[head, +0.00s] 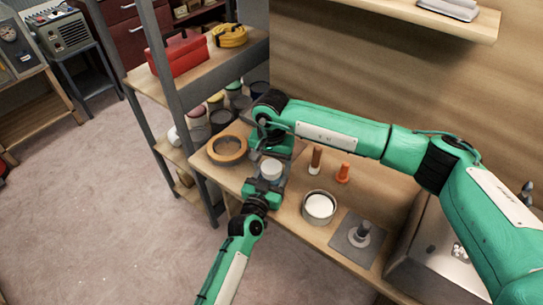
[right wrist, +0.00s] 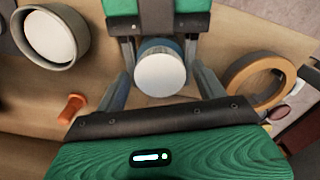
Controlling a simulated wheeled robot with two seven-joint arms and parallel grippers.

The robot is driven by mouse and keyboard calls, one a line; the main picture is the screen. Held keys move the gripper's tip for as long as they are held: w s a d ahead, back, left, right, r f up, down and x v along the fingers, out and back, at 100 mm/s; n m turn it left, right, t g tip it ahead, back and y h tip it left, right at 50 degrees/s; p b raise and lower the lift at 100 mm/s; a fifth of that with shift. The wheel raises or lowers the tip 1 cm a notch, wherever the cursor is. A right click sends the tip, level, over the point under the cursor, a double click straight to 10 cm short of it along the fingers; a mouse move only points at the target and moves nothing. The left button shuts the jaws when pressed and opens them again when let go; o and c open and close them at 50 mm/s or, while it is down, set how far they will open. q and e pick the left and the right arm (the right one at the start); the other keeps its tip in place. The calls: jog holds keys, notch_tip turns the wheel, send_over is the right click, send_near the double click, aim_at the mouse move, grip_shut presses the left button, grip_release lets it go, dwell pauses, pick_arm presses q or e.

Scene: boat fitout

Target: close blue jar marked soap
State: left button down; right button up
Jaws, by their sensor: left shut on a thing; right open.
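The blue jar (right wrist: 166,45) stands on the wooden bench; its blue side shows under a white round top (right wrist: 160,72). In the head view this white top (head: 271,169) shows between my two grippers. I cannot tell whether the lid is seated or turned tight, and no soap marking is readable. My left gripper (head: 264,187) is shut on the jar from the near side; it also shows at the top of the right wrist view (right wrist: 160,22). My right gripper (right wrist: 163,80) is open, its fingers apart on either side of the white top.
A wooden ring (head: 228,136) lies left of the jar. A grey-rimmed tub with a white top (head: 319,207), a brown-and-white cylinder (head: 315,160) and an orange piece (head: 343,173) stand to the right. A grey plate with a post (head: 345,241) is farther right. Shelving (head: 187,120) stands behind left.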

jog(key=c, duration=1)
jog(key=m, duration=0.7)
jog(key=shift+m, duration=0.3)
jog(key=m, duration=0.6)
jog(key=shift+f, duration=0.1)
jog(key=m, duration=1.5)
jog(key=shift+m, duration=0.4)
